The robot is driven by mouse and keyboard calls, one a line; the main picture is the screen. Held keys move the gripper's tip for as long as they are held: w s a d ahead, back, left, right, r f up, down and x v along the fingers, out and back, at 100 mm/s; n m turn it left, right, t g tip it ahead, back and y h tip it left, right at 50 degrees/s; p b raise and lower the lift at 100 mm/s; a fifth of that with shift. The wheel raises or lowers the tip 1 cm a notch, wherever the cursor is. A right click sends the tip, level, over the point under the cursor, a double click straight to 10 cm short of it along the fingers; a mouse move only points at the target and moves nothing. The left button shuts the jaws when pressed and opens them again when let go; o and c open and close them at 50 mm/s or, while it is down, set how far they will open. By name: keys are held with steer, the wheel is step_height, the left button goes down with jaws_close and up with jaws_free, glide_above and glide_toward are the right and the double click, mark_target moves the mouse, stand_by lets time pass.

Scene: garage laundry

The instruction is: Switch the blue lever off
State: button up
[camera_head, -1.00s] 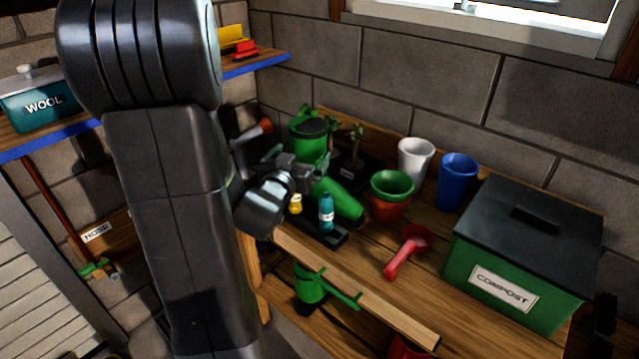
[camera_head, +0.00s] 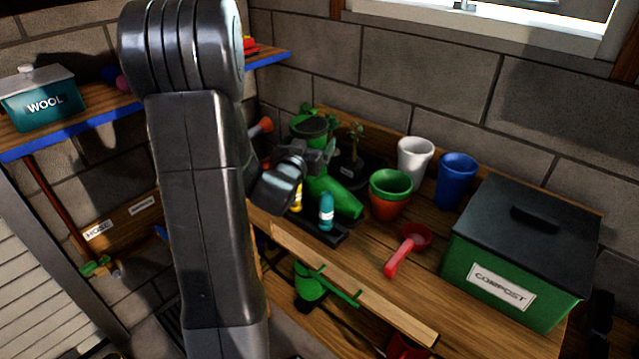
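A small blue piece (camera_head: 160,232), possibly the blue lever, shows low on the wall just left of my arm. My arm hides part of it, so its position is unclear. It sits below a wooden board (camera_head: 127,222) with a "HOSE" label and a second label too small to read. A green lever (camera_head: 97,266) sits on the copper-coloured pipe left of it. My gripper (camera_head: 312,158) is over the back left of the workbench, right of the blue piece and well apart from it. Its fingers are not clear against the green things behind.
The workbench (camera_head: 400,290) holds bottles (camera_head: 326,212), nested pots (camera_head: 389,195), a red scoop (camera_head: 405,250), white and blue cups and a compost bin (camera_head: 515,250). A blue-edged shelf (camera_head: 70,141) with a wool box (camera_head: 42,100) is above the pipe.

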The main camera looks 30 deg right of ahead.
steer(key=c, duration=1.8)
steer(key=shift+r, duration=0.1)
